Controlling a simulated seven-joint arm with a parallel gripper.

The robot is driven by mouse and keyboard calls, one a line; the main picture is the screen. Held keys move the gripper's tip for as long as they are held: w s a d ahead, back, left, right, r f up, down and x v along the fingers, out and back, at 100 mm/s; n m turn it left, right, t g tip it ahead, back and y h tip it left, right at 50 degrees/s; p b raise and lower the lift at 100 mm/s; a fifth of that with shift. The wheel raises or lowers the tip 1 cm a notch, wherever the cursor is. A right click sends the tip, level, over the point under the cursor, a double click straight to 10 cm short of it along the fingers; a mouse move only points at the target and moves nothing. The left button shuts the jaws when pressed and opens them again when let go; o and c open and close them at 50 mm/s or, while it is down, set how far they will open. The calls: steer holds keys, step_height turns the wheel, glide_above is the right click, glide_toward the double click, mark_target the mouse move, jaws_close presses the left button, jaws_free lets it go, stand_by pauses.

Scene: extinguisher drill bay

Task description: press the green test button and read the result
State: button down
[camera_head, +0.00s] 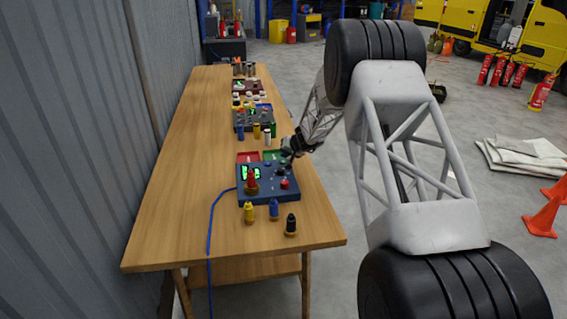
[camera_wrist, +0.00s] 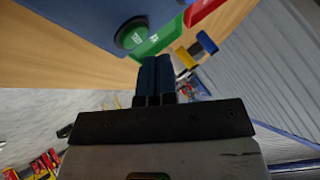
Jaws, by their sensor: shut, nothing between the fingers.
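The blue test box (camera_head: 262,196) sits on the near half of the bench, with a lit green display (camera_head: 250,172) and a red button (camera_head: 284,184). A small red item (camera_head: 252,183) stands on the box in front of the display. The wrist view shows a round green button (camera_wrist: 132,33) on the blue box (camera_wrist: 133,9). My gripper (camera_wrist: 157,62) is shut and empty, its fingertips apart from the button, below and right of it in that picture. In the head view my gripper (camera_head: 287,155) is at the box's far right corner. The display's reading is too small to tell.
A green tray (camera_head: 275,155) and a red tray (camera_head: 247,157) lie just behind the box. Yellow (camera_head: 249,213), blue (camera_head: 273,209) and black (camera_head: 291,225) small items stand in front. A blue cable (camera_head: 210,225) runs off the bench. More boxes stand farther back.

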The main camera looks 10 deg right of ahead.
mark_target(285, 162)
steer(key=shift+r, duration=2.4)
steer(key=shift+s+a+r, duration=0.1)
steer(key=shift+s+r, duration=0.2)
steer(key=shift+r, duration=0.1)
steer(key=s+a+r+n+g, duration=0.1)
steer(key=s+a+r, duration=0.1)
steer(key=s+r, duration=0.7)
steer(key=s+a+r+g+h, duration=0.1)
steer(key=s+r, duration=0.3)
steer(key=s, duration=0.8)
steer(key=s+a+r+n+g, duration=0.1)
steer(key=s+a+r, duration=0.1)
steer(key=s+r, duration=0.7)
steer(key=s+d+f+g+h, duration=0.1)
steer(key=s+d+h, duration=0.1)
steer(key=s, duration=1.8)
steer(key=s+d+f+h, duration=0.2)
steer(key=s, duration=1.8)
steer(key=shift+g+h, duration=0.3)
steer(key=shift+g, duration=0.1)
steer(key=shift+r, duration=0.1)
